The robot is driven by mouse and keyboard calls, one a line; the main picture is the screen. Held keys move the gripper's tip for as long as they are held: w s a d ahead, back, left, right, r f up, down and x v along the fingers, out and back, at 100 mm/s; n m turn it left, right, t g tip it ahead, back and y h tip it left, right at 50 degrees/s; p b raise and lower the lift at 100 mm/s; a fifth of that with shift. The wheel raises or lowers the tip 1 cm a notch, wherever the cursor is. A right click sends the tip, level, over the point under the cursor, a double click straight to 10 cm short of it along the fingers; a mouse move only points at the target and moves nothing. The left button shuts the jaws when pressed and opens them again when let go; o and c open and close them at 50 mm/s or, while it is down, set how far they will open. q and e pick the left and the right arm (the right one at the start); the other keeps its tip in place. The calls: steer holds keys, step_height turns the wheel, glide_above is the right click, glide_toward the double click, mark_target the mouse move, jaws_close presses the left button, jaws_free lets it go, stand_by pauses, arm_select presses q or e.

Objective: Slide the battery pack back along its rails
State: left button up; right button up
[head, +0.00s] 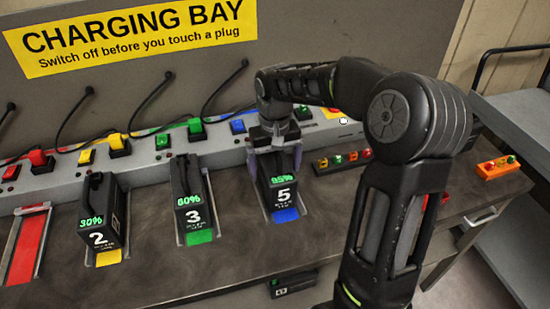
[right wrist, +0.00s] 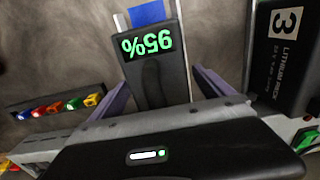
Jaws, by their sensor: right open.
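The battery pack numbered 5 (head: 283,194) stands on its rails over a blue strip (head: 286,215) in the head view, with a green 95% readout. In the right wrist view the same pack (right wrist: 158,85) lies between my fingers, its readout upside down. My right gripper (head: 275,155) is at the back top of this pack, with a pale purple finger on either side. In the right wrist view the right gripper (right wrist: 160,95) is open, with gaps between its fingers and the pack. The pack's handle is mostly hidden by my gripper in the head view. My left gripper is not in view.
Packs 2 (head: 102,220) and 3 (head: 192,198) stand in rails to the left, and an empty red bay (head: 27,245) is farther left. Behind runs a grey ledge with coloured plugs and switches. A connector strip (head: 343,161) lies to the right. A grey cart (head: 515,115) stands beyond.

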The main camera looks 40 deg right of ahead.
mark_target(281, 176)
steer(key=shift+c, duration=0.2)
jaws_close()
stand_by(0.9)
steer(key=shift+s, duration=0.1)
steer(key=shift+s+a+b, duration=0.2)
steer(key=shift+s+a, duration=0.05)
steer(key=shift+s, duration=0.45)
steer(key=shift+s+a+b, duration=0.25)
steer(key=shift+s, duration=0.4)
steer(key=shift+s+a+b, duration=0.2)
steer(key=shift+s+a, duration=0.05)
steer(key=shift+s, duration=0.45)
steer(key=shift+o, duration=0.2)
jaws_free()
